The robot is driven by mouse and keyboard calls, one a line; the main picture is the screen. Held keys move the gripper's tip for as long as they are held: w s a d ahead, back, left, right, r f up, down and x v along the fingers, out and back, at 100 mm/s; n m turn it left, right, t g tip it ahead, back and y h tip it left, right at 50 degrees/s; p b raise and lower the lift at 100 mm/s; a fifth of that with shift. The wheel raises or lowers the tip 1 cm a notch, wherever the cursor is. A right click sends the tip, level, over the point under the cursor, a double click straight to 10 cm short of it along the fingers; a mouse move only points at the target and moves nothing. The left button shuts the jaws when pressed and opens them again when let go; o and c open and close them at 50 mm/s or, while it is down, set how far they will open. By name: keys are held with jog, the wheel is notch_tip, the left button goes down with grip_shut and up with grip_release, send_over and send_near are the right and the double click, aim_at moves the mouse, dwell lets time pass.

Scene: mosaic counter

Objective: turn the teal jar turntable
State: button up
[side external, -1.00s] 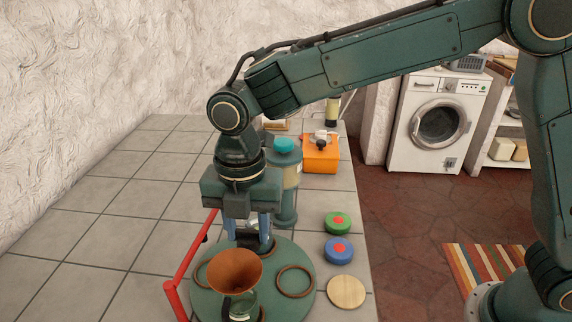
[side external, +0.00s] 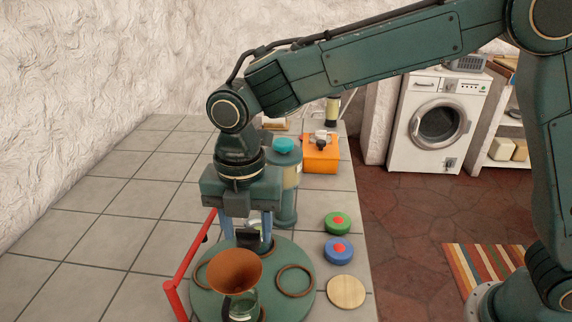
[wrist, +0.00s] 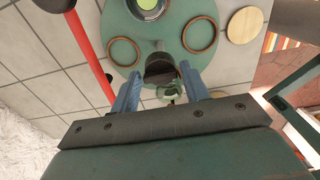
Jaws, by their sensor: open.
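The teal turntable (side external: 302,306) is a round disc at the front of the counter; the wrist view shows it (wrist: 122,22) at the top. On it stands a glass jar (side external: 243,304) with a copper funnel (side external: 235,265) above it, and brown rings (side external: 294,281) lie on the disc. My gripper (side external: 248,236) points down over the far part of the turntable. Its blue fingers are apart. In the wrist view a dark upright piece (wrist: 160,70) shows between the fingertips (wrist: 160,76); I cannot tell whether they touch it.
A red bar (side external: 188,257) runs along the left of the turntable. Green (side external: 338,222) and blue (side external: 339,250) lids and a wooden disc (side external: 346,292) lie to the right. A teal-lidded canister (side external: 287,180) and an orange box (side external: 320,157) stand behind. The left counter is clear.

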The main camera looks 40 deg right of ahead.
notch_tip(320, 180, up, 14)
dwell(0.6)
jog(key=shift+f, duration=0.1)
jog(key=s+d+r+m+t, duration=0.1)
jog(key=s+d+m, duration=0.1)
jog(key=d+m, duration=0.3)
jog(key=s+d+r+m+t+y, duration=0.1)
jog(key=s+d+m, duration=0.25)
jog(key=d, duration=0.35)
jog(key=s+d+r+m+t, duration=0.1)
jog(key=s+d+m, duration=0.1)
jog(key=d+m, duration=0.35)
jog(key=s+d+f+m+t, duration=0.1)
jog(key=s+d+f+m, duration=0.3)
jog(key=s+d+m, duration=0.1)
jog(key=s+d+f+m+t+h, duration=0.1)
jog(key=s+d+f+m, duration=0.2)
jog(key=s+d+m, duration=0.2)
jog(key=s+m, duration=0.2)
jog(key=m, duration=0.1)
jog(key=shift+s+d+f+t, duration=0.2)
jog(key=shift+f+t, duration=0.1)
jog(key=shift+f, duration=0.05)
